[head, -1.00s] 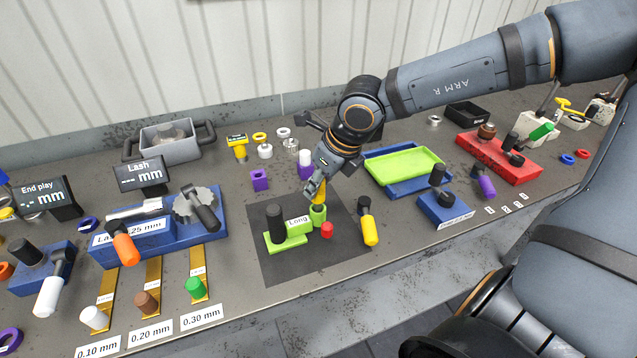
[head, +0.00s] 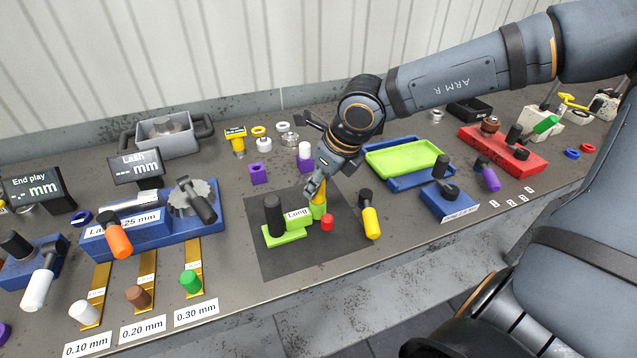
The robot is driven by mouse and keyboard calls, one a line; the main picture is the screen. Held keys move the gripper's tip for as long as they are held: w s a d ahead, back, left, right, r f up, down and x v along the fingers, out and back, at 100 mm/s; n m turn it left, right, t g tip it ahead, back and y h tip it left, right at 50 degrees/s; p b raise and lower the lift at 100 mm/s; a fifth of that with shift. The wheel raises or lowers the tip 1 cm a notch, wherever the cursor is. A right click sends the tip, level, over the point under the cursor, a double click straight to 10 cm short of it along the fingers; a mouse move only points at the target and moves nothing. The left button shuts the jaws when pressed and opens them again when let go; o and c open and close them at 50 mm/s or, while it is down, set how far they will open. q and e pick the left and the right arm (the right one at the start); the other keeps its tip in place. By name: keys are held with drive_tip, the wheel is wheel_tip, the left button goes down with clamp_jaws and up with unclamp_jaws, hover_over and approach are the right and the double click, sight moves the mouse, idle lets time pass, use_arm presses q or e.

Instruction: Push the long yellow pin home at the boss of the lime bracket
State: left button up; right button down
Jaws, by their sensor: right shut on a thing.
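The lime bracket (head: 285,237) lies on the dark mat, with a black upright post at its left and a "Long" label on it. Its lime boss (head: 317,211) stands at the right end. The long yellow pin (head: 319,190) is upright at the top of the boss, and only a short yellow length shows. My right gripper (head: 316,188) is shut on the yellow pin from above, just over the boss. How deep the pin sits is hidden by the fingers and boss. My left gripper is not in view.
A red cap (head: 327,222) and a yellow-and-black tool (head: 370,217) lie right of the boss, close to it. A lime tray (head: 405,160) and a blue block (head: 449,202) stand further right. The front of the dark mat (head: 320,260) is clear.

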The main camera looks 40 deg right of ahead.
drive_tip(key=shift+f, duration=0.2)
drive_tip(key=c, duration=1)
unclamp_jaws()
drive_tip(key=shift+r, duration=0.1)
drive_tip(key=shift+o, duration=0.2)
wheel_tip(320, 180, up, 10)
